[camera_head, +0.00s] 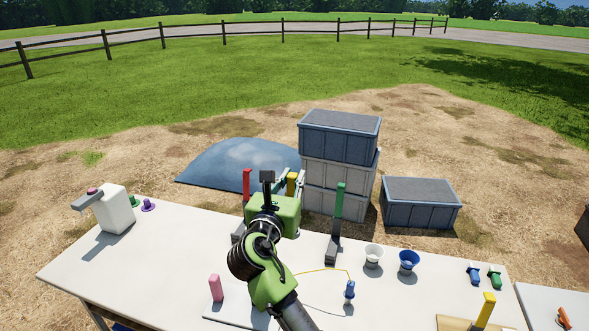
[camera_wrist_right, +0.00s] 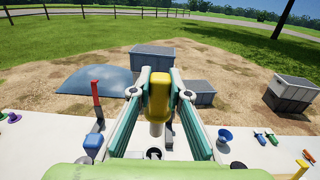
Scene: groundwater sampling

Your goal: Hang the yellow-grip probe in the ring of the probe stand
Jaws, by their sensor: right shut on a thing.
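My right gripper (camera_head: 289,182) reaches out over the far side of the table and is shut on the yellow-grip probe. The yellow grip (camera_wrist_right: 157,97) shows upright between the fingers in the right wrist view, with a pale shaft below it. In the head view only a bit of the yellow grip (camera_head: 291,184) shows past my gripper. A small dark round opening (camera_wrist_right: 153,154) lies just below the shaft in the wrist view; I cannot tell whether it is the stand's ring or whether the shaft touches it. My left gripper is not in view.
A red upright (camera_head: 246,184) and a green upright (camera_head: 340,202) on dark bases flank my gripper. Stacked crates (camera_head: 338,143) stand behind the white table (camera_head: 160,265).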

